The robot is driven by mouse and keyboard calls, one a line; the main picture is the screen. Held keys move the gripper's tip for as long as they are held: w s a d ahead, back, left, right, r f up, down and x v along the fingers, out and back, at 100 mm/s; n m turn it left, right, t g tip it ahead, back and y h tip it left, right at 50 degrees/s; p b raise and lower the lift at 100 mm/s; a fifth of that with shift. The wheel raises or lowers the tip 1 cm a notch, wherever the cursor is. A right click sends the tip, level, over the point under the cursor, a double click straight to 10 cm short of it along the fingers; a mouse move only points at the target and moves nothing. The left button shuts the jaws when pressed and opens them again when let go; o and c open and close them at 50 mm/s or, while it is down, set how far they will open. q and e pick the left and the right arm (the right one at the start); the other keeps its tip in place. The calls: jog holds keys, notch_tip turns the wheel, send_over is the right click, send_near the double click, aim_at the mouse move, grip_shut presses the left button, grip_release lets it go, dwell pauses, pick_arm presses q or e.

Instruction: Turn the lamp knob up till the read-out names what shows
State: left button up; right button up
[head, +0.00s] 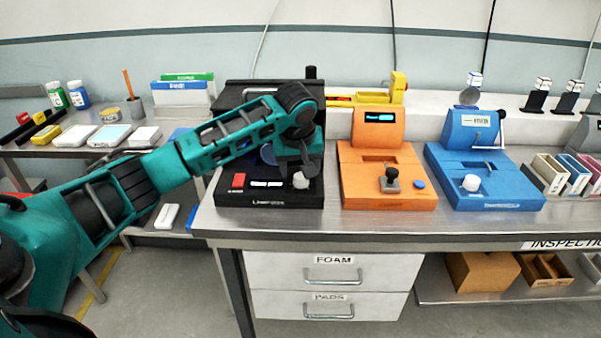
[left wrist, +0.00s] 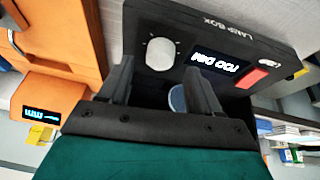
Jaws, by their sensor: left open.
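The black lamp box (head: 268,202) stands at the left end of the bench. Its front bears a white knob (head: 301,181), a lit read-out (head: 266,184) and a red button (head: 238,181). My left gripper (head: 298,168) is above the knob, partly covering the box. In the left wrist view the gripper (left wrist: 163,88) is open and empty, and the white knob (left wrist: 160,53) lies just beyond its fingertips, apart from them. The read-out (left wrist: 214,65) appears upside down there and seems to say TOO DIM. A blue round part (left wrist: 177,100) is partly hidden by a finger.
An orange module (head: 388,200) with a dark knob stands right of the lamp box, and a blue module (head: 490,199) beyond it. A side table at left holds boxes and bottles. The bench's front edge (head: 262,231) is clear.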

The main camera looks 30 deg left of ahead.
aim_at(301, 176)
pick_arm(q)
jog(key=shift+x, duration=1.6)
jog(key=shift+r, duration=0.1)
jog(key=c, duration=1)
